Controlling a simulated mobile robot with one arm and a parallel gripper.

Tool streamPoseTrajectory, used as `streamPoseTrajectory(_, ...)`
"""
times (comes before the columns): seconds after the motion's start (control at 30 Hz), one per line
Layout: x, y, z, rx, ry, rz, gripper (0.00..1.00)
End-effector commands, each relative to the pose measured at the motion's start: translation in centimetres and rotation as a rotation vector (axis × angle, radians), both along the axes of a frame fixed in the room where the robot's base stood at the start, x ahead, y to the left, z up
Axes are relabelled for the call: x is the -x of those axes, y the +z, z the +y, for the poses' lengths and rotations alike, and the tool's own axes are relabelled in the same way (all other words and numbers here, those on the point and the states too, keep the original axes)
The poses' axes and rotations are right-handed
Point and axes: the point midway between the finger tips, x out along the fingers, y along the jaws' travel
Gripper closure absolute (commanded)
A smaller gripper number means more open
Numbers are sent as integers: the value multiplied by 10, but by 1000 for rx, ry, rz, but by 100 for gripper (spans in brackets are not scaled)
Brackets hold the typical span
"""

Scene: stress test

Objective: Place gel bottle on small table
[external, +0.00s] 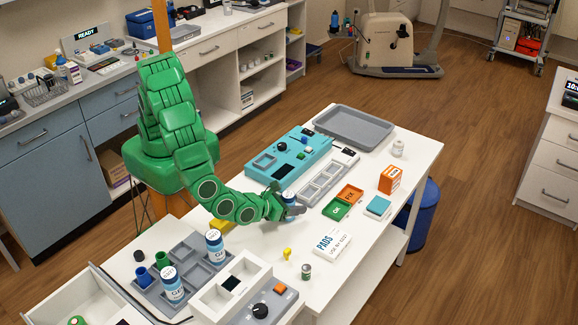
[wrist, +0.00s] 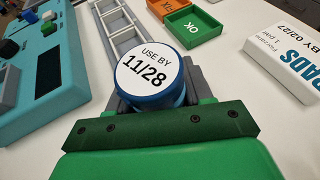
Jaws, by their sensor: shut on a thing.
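My gripper (external: 292,208) is shut on a gel bottle (external: 290,198), low over the white table; I cannot tell if the bottle touches the table top. In the wrist view the bottle (wrist: 151,72) shows its round white top, marked "USE BY 11/28", with a blue rim; the grey fingers (wrist: 155,98) are at its sides and its lower part is hidden. Two similar gel bottles stand at the front left, one (external: 215,247) by the grey compartment tray and one (external: 173,288) nearer. The white table (external: 265,243) lies under my gripper. I cannot tell which surface is the small table.
Behind the bottle are a teal device (external: 289,153) and a grey slotted rack (external: 327,178). Green (external: 337,208) and orange (external: 349,194) trays, a PADS box (external: 332,245), a yellow piece (external: 287,254) and a small can (external: 306,271) lie to the right and front.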

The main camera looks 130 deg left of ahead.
Motion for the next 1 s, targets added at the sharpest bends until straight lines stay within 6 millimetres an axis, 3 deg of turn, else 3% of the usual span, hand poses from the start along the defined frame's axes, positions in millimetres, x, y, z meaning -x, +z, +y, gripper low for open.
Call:
streamPoseTrajectory(0.23,0,-2,0,-1,0,0,84)
streamPoseTrajectory(0.27,0,-2,0,0,0,0,47)
streamPoseTrajectory(0.4,0,-2,0,0,0,0,25)
streamPoseTrajectory(0.8,0,1,-1,0,0,-1,24)
streamPoseTrajectory(1.0,8,11,-22,1,-2,-3,24)
